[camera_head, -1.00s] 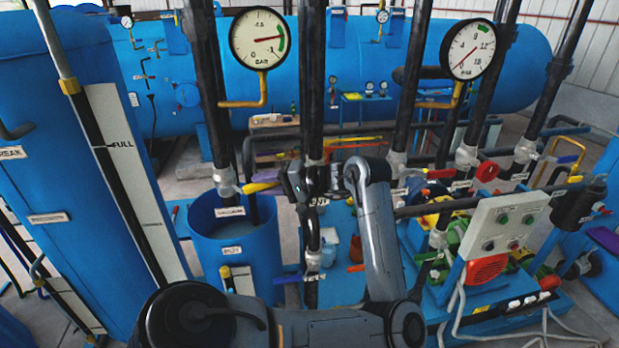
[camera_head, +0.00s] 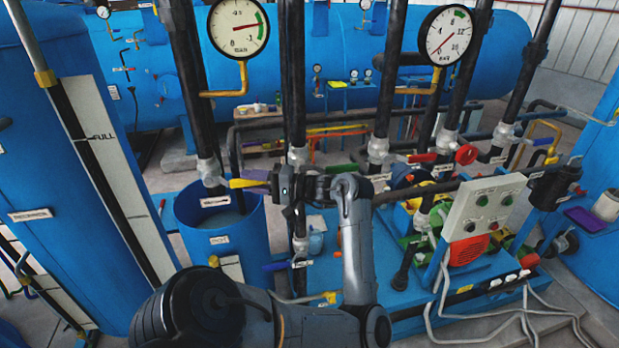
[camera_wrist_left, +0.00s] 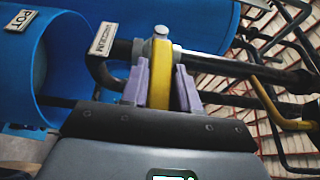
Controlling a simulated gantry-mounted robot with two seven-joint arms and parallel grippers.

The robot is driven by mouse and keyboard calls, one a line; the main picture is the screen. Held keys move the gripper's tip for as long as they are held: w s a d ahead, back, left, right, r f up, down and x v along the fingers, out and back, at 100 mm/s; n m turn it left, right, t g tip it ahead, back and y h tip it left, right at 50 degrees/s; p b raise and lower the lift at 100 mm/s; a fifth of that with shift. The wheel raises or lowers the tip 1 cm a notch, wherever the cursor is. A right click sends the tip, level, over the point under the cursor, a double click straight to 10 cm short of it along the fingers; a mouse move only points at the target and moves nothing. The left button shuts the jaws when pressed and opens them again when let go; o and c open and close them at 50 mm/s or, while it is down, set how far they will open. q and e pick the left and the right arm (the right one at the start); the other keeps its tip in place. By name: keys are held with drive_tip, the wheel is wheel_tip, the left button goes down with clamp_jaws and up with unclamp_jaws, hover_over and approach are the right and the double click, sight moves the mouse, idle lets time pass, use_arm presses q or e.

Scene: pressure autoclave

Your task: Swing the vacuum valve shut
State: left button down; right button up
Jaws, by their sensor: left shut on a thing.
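The vacuum valve (camera_head: 210,172) sits on a vertical dark pipe above the blue pot. Its yellow lever handle (camera_head: 246,183) points right, towards my left gripper. The "VACUUM" label (camera_head: 215,201) hangs just below it. My left gripper (camera_head: 270,187) is shut on the outer part of the handle. In the left wrist view the purple fingers (camera_wrist_left: 160,90) stand on both sides of the yellow handle (camera_wrist_left: 161,70), with the vacuum label (camera_wrist_left: 103,39) to the left. The finger contact is partly hidden in the head view. My right gripper is not in view.
The open blue pot (camera_head: 222,235) stands below the valve. A vertical black pipe (camera_head: 293,90) rises close behind my left gripper. A blue-handled valve (camera_head: 290,264) is lower down. A control panel (camera_head: 484,218) and other pipes with red-handled valves stand to the right.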

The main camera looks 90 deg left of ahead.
use_arm(q)
drive_tip(key=c, duration=0.9)
unclamp_jaws()
drive_tip(key=shift+s+f, duration=0.1)
drive_tip(key=shift+f, duration=0.05)
drive_tip(key=shift+b+v, duration=1.75)
drive_tip(key=shift+v, duration=3.7)
